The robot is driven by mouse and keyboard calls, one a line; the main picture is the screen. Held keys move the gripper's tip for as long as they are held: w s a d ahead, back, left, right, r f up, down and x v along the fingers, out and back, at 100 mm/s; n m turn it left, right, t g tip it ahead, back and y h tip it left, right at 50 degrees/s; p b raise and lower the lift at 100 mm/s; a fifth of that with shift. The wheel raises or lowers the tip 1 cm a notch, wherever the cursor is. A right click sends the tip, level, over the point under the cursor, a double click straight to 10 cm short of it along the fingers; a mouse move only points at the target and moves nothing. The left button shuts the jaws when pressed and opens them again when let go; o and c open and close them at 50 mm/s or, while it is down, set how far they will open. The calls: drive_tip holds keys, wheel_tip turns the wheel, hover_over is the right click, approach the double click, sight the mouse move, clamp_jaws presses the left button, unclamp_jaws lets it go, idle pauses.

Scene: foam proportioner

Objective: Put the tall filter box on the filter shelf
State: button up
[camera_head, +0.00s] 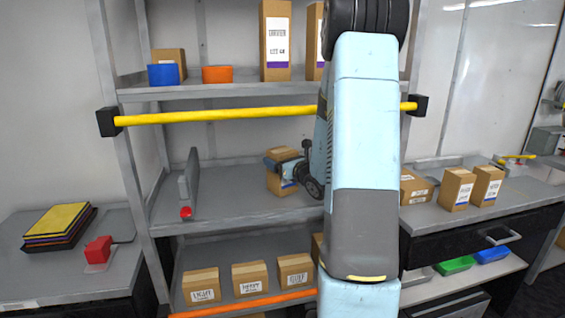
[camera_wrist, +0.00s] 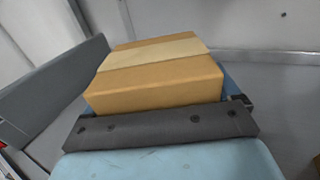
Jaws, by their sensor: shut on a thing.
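My gripper (camera_head: 283,168) reaches into the middle shelf bay and is shut on a brown cardboard box (camera_head: 283,187), the tall filter box. The box stands upright, its top above the fingers and its lower part with a white label below them. In the wrist view the box (camera_wrist: 160,85) shows its top with a pale tape strip, close against the dark gripper bar (camera_wrist: 160,131). The middle shelf (camera_head: 225,204) is grey and mostly bare. I cannot tell whether the box's bottom touches it. My arm hides the right part of the shelf.
A grey upright divider (camera_head: 190,178) with a red knob (camera_head: 186,212) stands left of the box. A yellow bar (camera_head: 220,115) crosses above the bay. Tall boxes (camera_head: 276,42) and bins (camera_head: 163,74) sit on the upper shelf. Small labelled boxes (camera_head: 201,285) stand below, behind an orange bar (camera_head: 245,303).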

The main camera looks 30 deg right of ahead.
drive_tip(key=shift+f, duration=0.25)
drive_tip(key=o, duration=0.9)
drive_tip(key=shift+f, duration=0.1)
drive_tip(key=shift+c, duration=0.2)
drive_tip(key=shift+s, duration=0.1)
